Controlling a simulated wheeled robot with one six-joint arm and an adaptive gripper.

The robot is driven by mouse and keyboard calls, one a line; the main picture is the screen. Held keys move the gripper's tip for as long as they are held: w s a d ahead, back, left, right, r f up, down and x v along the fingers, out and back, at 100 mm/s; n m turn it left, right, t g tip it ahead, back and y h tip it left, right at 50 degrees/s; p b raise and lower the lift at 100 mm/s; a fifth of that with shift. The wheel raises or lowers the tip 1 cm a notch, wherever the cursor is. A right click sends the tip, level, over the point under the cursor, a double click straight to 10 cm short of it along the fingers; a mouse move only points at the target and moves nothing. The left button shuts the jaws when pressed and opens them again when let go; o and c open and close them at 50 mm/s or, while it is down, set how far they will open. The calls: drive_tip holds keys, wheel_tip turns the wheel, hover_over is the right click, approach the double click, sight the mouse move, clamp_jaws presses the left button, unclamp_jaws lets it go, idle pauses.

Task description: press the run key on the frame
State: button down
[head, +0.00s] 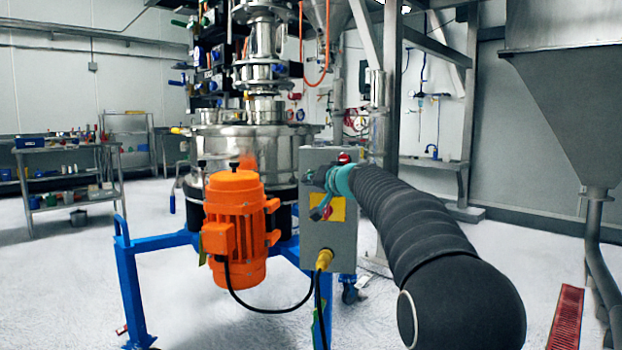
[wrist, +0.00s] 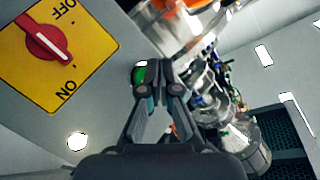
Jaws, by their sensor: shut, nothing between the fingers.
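The grey control box (head: 318,244) stands on the frame, right of the orange motor. In the wrist view a round green key (wrist: 139,72) sits on its face near the edge. My gripper (wrist: 152,68) is shut and empty, its fingertips right at the green key and covering part of it. I cannot tell whether they touch or press it. In the head view my gripper (head: 310,178) is in front of the upper box and hides the green key. A red rotary switch (wrist: 45,42) on a yellow OFF/ON plate (wrist: 78,68) is beside it.
A red knob (head: 343,158) tops the box. A white round button or lamp (wrist: 77,141) shows on its face. The orange motor (head: 236,215), a yellow cable plug (head: 324,259) and the blue frame leg (head: 130,290) are close by. A grey hopper (head: 575,110) stands right.

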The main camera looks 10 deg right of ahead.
drive_tip(key=shift+w, duration=0.1)
idle(0.3)
drive_tip(key=shift+w+d, duration=0.15)
drive_tip(key=shift+w, duration=0.15)
drive_tip(key=shift+w+d, duration=0.15)
drive_tip(key=shift+w, duration=0.2)
idle(0.9)
drive_tip(key=shift+s, duration=0.1)
drive_tip(key=shift+s+a+b, duration=0.3)
drive_tip(key=shift+s+b, duration=0.35)
drive_tip(key=shift+b, duration=0.05)
